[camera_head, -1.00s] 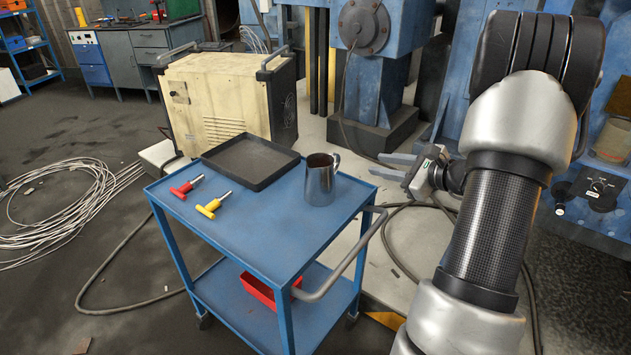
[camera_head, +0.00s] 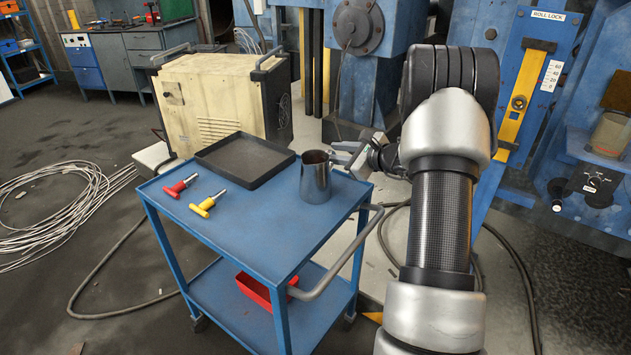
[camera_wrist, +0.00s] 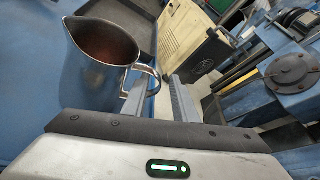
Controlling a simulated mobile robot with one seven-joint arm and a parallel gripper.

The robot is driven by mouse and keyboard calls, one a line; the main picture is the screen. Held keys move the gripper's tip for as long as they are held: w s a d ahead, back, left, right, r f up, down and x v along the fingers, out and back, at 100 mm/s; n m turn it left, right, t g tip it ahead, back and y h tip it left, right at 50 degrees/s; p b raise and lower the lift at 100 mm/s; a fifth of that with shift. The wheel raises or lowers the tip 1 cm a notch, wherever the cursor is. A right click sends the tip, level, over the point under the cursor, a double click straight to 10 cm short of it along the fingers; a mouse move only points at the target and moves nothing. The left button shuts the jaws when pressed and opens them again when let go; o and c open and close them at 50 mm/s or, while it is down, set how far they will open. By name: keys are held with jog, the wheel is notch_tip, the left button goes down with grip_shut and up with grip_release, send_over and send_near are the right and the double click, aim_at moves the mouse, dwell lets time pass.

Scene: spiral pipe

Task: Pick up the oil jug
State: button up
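The oil jug is a metal pitcher (camera_head: 315,178) with dark reddish contents, upright on the blue cart's top near its right edge. In the wrist view the jug (camera_wrist: 95,70) is at upper left, its handle (camera_wrist: 150,78) pointing toward my fingers. My gripper (camera_head: 343,156) is just right of the jug in the head view, at about its rim height. In the wrist view my gripper (camera_wrist: 158,100) shows two fingers spread apart, with the handle's end by the left finger. Whether they touch is unclear. Nothing is held between the fingers.
The blue cart (camera_head: 240,235) also bears a black tray (camera_head: 245,162), a red-handled tool (camera_head: 178,188) and a yellow-handled tool (camera_head: 204,207). A red bin (camera_head: 258,291) is on its lower shelf. A cream machine (camera_head: 215,100) stands behind it, and cables lie on the floor.

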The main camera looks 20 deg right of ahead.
jog(key=shift+x, duration=0.8)
grip_shut()
jog(key=shift+r, duration=0.1)
dwell(0.7)
